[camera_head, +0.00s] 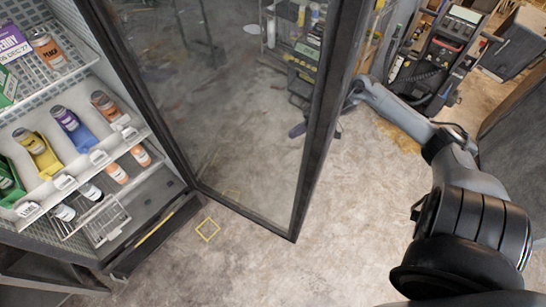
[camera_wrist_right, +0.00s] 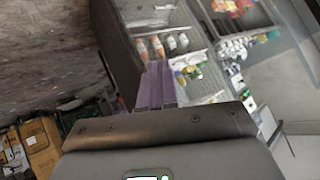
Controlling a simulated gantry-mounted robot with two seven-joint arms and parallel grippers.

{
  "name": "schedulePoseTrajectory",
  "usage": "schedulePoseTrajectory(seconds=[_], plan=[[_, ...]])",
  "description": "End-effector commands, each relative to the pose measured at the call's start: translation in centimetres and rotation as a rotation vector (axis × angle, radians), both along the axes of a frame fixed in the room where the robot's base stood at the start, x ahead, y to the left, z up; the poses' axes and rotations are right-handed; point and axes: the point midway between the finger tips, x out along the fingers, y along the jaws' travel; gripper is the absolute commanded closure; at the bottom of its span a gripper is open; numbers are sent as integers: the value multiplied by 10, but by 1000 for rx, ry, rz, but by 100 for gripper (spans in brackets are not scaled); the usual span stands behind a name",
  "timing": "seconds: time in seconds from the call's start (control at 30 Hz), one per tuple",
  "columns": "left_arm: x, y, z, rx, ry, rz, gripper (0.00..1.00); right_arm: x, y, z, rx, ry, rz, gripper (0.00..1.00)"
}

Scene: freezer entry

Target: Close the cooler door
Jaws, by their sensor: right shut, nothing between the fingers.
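The cooler door (camera_head: 235,110) is a glass pane in a dark frame. It stands open, swung out from the cooler (camera_head: 165,215) at the left of the head view. My right arm reaches in from the right, and my right gripper (camera_head: 299,130) shows through the glass on the door's far side, near its free edge. The frame hides part of it, and I cannot tell if it touches the door. In the right wrist view its purple fingers (camera_wrist_right: 156,86) are shut and empty, with the cooler's stocked interior beyond. My left gripper is not in view.
Shelves (camera_head: 105,160) in the cooler hold several small bottles. A dark machine with a panel (camera_head: 445,55) stands at the back right, beyond the door. The concrete floor (camera_head: 300,270) in front of the door is clear, with a small yellow square mark (camera_head: 208,229).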

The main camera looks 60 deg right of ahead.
Motion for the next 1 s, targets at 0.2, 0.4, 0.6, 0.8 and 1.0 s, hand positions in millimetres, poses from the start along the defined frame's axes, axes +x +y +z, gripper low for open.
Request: schedulePoseTrajectory(seconds=[0.2, 0.4, 0.6, 0.8, 1.0], plan=[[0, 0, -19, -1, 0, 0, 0, 21, 15, 12, 5, 183, 34, 100], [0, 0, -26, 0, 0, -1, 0, 16, 9, 17, -1, 311, -5, 100], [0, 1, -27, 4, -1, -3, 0, 14, 9, 13, -1, 348, -24, 100], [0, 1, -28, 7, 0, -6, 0, 22, 21, -3, 2, 346, -23, 100], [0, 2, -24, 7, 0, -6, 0, 35, 40, -33, 3, 347, -25, 100]])
